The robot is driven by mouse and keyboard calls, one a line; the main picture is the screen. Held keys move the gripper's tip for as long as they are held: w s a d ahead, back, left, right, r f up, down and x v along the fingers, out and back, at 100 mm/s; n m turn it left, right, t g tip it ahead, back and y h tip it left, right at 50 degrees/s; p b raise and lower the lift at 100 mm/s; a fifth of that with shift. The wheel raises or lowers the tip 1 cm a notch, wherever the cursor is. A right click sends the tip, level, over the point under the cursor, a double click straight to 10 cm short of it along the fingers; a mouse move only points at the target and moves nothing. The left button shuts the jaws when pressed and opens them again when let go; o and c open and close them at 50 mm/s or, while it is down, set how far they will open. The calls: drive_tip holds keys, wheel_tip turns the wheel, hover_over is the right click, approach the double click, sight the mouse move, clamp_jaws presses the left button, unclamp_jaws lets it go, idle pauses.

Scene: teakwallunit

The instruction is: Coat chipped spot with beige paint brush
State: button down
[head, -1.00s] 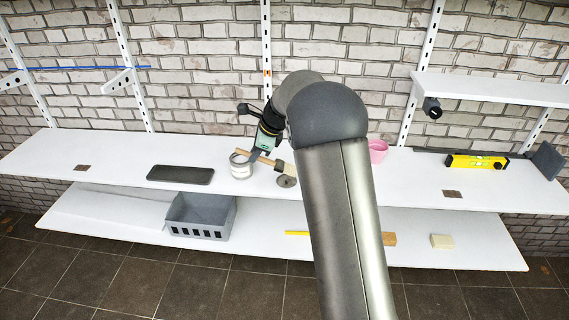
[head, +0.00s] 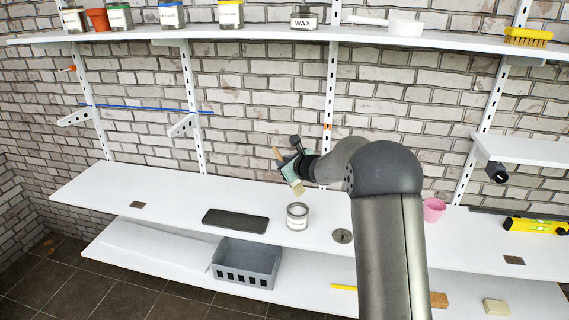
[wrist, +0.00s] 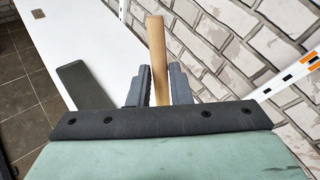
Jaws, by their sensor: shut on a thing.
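My gripper (head: 290,168) is shut on a paint brush by its wooden handle (wrist: 157,50). The handle points up and the pale bristle end (head: 298,188) points down. In the wrist view the handle stands between the two dark fingers (wrist: 152,84); the bristles are hidden there. The brush is above an open tin (head: 297,222) on the white worktop, apart from it. Two small brown patches mark the worktop, one at the left (head: 137,204) and one at the right (head: 514,260); I cannot tell for sure which is the chipped spot.
A dark flat tray (head: 236,221) lies left of the tin, and a grey disc (head: 342,236) right of it. A pink cup (head: 433,210) and yellow level (head: 535,226) are further right. A grey basket (head: 246,262) stands on the lower shelf. Jars line the upper shelf (head: 265,40).

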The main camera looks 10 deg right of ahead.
wheel_tip(320, 180, down, 9)
drive_tip(key=b, duration=0.7)
drive_tip(key=shift+r, duration=0.15)
drive_tip(key=shift+r, duration=0.15)
idle(1.1)
wheel_tip(320, 180, up, 6)
drive_tip(key=p, duration=0.3)
idle(0.3)
drive_tip(key=shift+s+f, duration=0.1)
drive_tip(key=shift+f, duration=0.1)
idle(0.7)
